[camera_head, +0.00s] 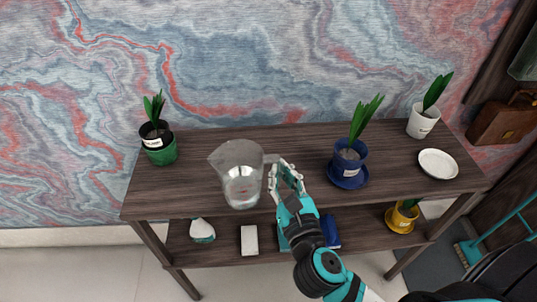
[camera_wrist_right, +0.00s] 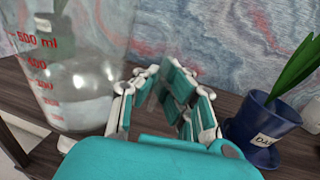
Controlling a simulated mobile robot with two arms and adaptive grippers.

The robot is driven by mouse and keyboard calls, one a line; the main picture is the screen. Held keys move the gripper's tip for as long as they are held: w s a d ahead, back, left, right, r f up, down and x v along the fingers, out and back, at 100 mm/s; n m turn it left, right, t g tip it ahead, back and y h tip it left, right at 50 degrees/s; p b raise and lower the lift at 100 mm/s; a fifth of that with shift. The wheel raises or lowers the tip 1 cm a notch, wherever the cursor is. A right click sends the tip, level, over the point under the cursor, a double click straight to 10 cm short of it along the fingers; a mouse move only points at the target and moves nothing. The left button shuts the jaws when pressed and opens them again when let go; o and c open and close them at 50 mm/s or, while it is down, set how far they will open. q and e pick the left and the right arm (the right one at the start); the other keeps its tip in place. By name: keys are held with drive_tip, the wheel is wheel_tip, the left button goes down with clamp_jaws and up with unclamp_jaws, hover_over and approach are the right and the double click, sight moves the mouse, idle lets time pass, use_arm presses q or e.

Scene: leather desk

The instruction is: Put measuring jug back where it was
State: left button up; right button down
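The clear glass measuring jug (camera_head: 240,178) stands upright on the dark wooden top, left of centre, with its handle side toward my right gripper. Its red scale marks show at the left of the right wrist view, where the jug (camera_wrist_right: 80,75) fills that side. My right gripper (camera_head: 287,172) is just right of the jug, by its handle. In the wrist view the gripper's fingers (camera_wrist_right: 158,85) are apart and nothing shows held between them. Whether a finger touches the jug is unclear. My left gripper is out of view.
A blue potted plant (camera_head: 347,160) on a saucer stands right of my gripper. A green pot (camera_head: 160,150) is at the left end, a white pot (camera_head: 422,120) and white plate (camera_head: 438,163) at the right. The lower shelf holds a white box (camera_head: 249,240) and a yellow pot (camera_head: 402,217).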

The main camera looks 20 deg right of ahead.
drive_tip(key=w, duration=0.3)
drive_tip(key=w+d, duration=0.1)
drive_tip(key=w, duration=0.2)
drive_tip(key=w+d+f, duration=0.1)
drive_tip(key=w, duration=0.2)
drive_tip(key=shift+w+d, duration=0.1)
drive_tip(key=shift+f+b, duration=0.5)
drive_tip(key=shift+f, duration=1.2)
drive_tip(key=shift+f, duration=0.1)
drive_tip(key=c, duration=1.5)
unclamp_jaws()
